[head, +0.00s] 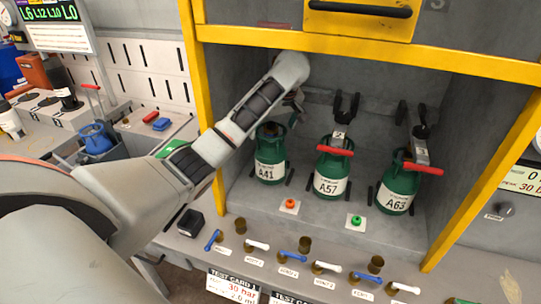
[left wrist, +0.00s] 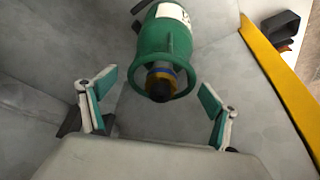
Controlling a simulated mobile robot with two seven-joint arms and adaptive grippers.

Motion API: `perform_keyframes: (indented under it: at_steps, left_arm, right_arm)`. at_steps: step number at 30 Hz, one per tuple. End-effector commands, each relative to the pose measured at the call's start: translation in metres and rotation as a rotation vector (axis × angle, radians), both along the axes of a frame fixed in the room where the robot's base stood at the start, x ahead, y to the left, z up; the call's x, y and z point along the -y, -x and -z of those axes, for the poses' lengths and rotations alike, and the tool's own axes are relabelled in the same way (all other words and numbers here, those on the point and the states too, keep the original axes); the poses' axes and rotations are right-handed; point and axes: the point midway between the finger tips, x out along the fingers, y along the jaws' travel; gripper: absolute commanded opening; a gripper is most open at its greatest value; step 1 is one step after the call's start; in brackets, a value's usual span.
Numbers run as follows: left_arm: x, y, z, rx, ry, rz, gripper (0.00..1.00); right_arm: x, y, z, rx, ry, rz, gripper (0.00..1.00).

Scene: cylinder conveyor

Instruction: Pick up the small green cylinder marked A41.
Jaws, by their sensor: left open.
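The small green cylinder marked A41 (head: 271,157) stands upright at the left of the bay, with a white label facing out. My left gripper (head: 294,100) is above and behind it in the head view, partly hidden by my own arm. In the left wrist view my left gripper (left wrist: 157,103) is open, its two fingers wide apart with nothing between them. A green cylinder (left wrist: 161,45) with a collar and a dark valve lies just beyond the fingers, apart from them. It appears to be A41, but its label is not readable there. My right gripper does not show.
Green cylinders A57 (head: 332,172) and A63 (head: 399,188), with red handles, stand to the right of A41. A yellow post (head: 203,95) edges the bay at left. An orange knob (head: 289,204) and a green knob (head: 356,220) sit in front. Several small valves line the front ledge.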

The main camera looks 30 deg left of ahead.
Motion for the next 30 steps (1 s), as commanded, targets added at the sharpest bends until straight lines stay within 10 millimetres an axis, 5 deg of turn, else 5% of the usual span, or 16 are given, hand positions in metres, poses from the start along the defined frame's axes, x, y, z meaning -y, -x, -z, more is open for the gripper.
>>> perform_keyframes:
  at_steps: [21, 30]
  left_arm:
    - [-0.023, -0.012, 0.062, -0.001, -0.002, -0.001, 0.88]
    - [-0.025, -0.014, 0.069, 0.000, -0.001, 0.001, 0.88]
  right_arm:
    - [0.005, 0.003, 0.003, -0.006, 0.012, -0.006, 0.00]
    - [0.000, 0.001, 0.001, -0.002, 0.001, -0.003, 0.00]
